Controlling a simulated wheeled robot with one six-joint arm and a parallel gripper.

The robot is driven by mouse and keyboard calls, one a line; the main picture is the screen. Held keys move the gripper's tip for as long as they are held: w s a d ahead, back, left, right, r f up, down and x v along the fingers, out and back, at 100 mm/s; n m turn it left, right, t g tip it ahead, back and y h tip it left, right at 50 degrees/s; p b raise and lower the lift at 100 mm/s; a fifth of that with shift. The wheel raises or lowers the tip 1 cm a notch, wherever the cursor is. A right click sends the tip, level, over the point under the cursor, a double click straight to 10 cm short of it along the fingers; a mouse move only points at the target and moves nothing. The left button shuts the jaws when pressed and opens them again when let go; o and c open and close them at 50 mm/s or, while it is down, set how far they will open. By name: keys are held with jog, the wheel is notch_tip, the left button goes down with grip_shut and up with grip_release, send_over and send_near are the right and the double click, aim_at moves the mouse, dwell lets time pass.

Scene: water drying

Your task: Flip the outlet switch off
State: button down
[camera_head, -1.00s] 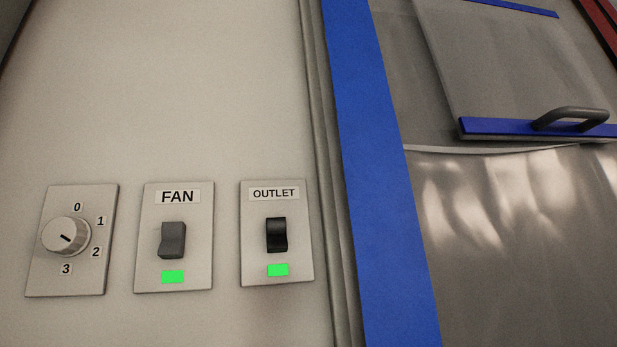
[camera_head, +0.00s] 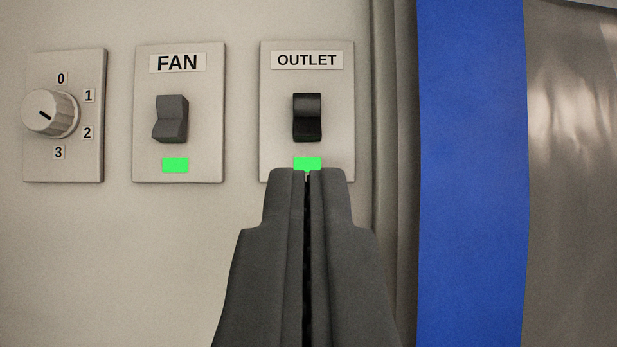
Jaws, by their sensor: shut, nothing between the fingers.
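The outlet switch (camera_head: 307,117) is a black rocker on a pale plate labelled OUTLET (camera_head: 307,60). A green light (camera_head: 307,163) glows below the rocker. My gripper (camera_head: 307,172) is shut and empty, its dark fingertips pointing up the picture. The tips overlap the lower edge of the green light and the bottom of the plate, below the rocker. I cannot tell whether they touch the plate.
The fan switch (camera_head: 171,119), with its own green light (camera_head: 175,165), is to the left. A dial (camera_head: 50,114) numbered 0 to 3 is further left. A blue vertical strip (camera_head: 471,180) and a metal panel (camera_head: 575,200) are on the right. The wall below the plates is clear on the left.

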aim_at(308, 129)
jog(key=x, duration=0.3)
jog(key=f+x, duration=0.1)
jog(key=x, duration=0.3)
jog(key=w+x, duration=0.1)
jog(key=x, duration=0.2)
jog(key=shift+w+f, duration=0.2)
jog(key=shift+w, duration=0.05)
jog(key=shift+w+f, duration=0.1)
jog(key=shift+w, duration=0.5)
jog(key=shift+w+f, duration=0.2)
jog(key=shift+w, duration=0.15)
